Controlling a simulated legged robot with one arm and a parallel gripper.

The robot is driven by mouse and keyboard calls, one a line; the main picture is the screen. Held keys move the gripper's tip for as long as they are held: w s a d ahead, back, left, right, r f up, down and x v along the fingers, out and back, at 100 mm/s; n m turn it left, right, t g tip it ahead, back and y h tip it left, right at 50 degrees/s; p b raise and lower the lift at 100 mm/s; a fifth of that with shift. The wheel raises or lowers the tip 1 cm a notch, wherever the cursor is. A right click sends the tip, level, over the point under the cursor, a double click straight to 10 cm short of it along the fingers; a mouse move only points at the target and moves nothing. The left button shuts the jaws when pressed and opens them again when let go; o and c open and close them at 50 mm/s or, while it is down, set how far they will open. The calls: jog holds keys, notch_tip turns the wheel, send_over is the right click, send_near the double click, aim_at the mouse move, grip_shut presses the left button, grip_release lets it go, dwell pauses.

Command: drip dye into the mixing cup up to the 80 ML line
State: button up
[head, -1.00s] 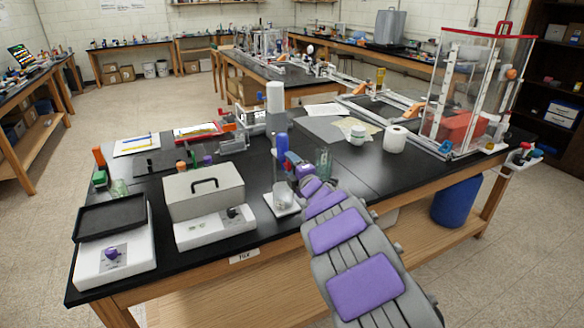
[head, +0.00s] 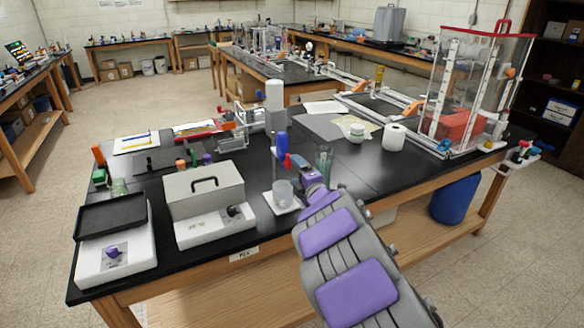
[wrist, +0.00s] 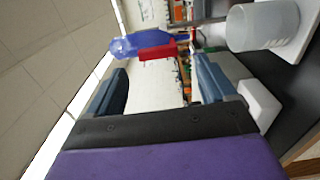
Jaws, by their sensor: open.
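The mixing cup (head: 284,190) is translucent and stands upright on a white pad (head: 270,200). The cup (wrist: 262,26) shows sideways in the wrist view, right of my fingers; its marks cannot be read. A blue bottle (head: 281,144) stands behind the cup. In the wrist view the bottle (wrist: 135,43) lies beyond the fingertips, apart from them, with a red object (wrist: 158,51) overlapping it. I cannot tell which item holds dye. My gripper (head: 299,164) is beside and above the cup. In the wrist view my gripper (wrist: 163,80) is open, nothing between its fingers.
A clear glass vessel (head: 323,160) stands close to the right of my gripper. A white cylinder (head: 274,97) rises behind the blue bottle.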

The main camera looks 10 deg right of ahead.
jog(key=p+v, duration=0.2)
jog(key=v, duration=1)
jog(key=shift+s, duration=0.4)
jog(key=shift+d, duration=0.1)
jog(key=s+d+r+m+g+h, duration=0.2)
jog(key=d+m+h, duration=0.5)
jog(key=d, duration=0.1)
jog(key=s+d+m+g+h, duration=0.3)
jog(key=s+m+g, duration=0.2)
jog(key=s+m, duration=0.3)
jog(key=s+a+f+m+g+y, duration=0.1)
jog(key=s+a+g, duration=0.3)
jog(key=s, duration=0.8)
jog(key=s+a+f+m+g+y, duration=0.1)
jog(key=s+a+m+g+y, duration=0.1)
jog(key=s, duration=1)
jog(key=s+a+f+m+g+y, duration=0.1)
jog(key=s+a+m+g, duration=0.2)
jog(key=s, duration=0.9)
jog(key=a+g, duration=0.3)
jog(key=a, duration=0.2)
jog(key=shift+s+m, duration=0.2)
jog(key=shift+m, duration=0.2)
